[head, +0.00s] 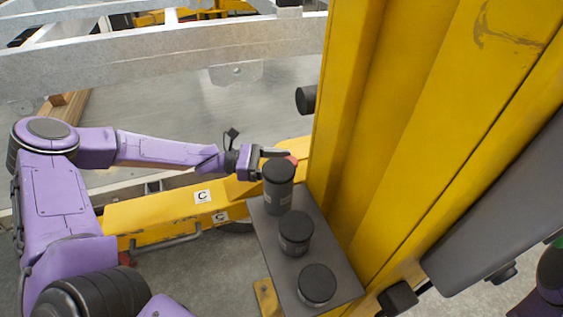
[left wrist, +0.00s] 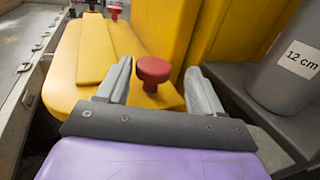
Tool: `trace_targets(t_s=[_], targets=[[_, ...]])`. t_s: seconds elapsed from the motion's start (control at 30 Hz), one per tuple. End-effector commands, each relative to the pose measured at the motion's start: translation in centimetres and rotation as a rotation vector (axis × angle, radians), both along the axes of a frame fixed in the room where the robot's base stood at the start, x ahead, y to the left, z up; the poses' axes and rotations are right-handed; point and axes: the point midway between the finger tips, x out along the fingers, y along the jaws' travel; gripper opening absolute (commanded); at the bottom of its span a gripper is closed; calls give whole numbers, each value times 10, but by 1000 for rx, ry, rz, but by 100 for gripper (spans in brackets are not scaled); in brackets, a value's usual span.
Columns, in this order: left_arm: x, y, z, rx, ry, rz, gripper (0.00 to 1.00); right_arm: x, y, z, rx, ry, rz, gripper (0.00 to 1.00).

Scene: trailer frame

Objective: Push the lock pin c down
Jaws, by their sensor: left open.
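A lock pin with a round red knob (left wrist: 153,70) stands upright on the yellow beam in the left wrist view. Its red top also shows in the head view (head: 293,159), partly hidden behind a black cylinder. My left gripper (left wrist: 159,66) is open, with one finger on each side of the knob in the picture and a visible gap to each. I cannot tell how far the knob lies beyond the fingertips. In the head view the gripper (head: 272,155) is low over the yellow beam (head: 150,217), which bears "C" labels (head: 202,196). My right gripper is out of view.
Several dark cylinders (head: 316,284) stand on a grey shelf (head: 275,262) beside the gripper; one is labelled "12 cm" (left wrist: 303,59). A tall yellow post (head: 420,120) rises on the right. Another red knob (left wrist: 114,11) is farther along the beam.

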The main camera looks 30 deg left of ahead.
Motion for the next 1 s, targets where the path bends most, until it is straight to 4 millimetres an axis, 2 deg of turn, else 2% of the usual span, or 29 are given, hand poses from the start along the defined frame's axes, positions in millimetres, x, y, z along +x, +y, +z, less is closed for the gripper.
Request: trace_targets(t_s=[0.1, 0.3, 1.0], targets=[[-16, 27, 9, -4, -3, 3, 66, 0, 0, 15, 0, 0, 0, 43], [-37, 53, 12, 3, 0, -7, 66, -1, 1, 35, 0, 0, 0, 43], [-43, 61, 8, 7, -1, -9, 66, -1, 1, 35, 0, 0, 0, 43]])
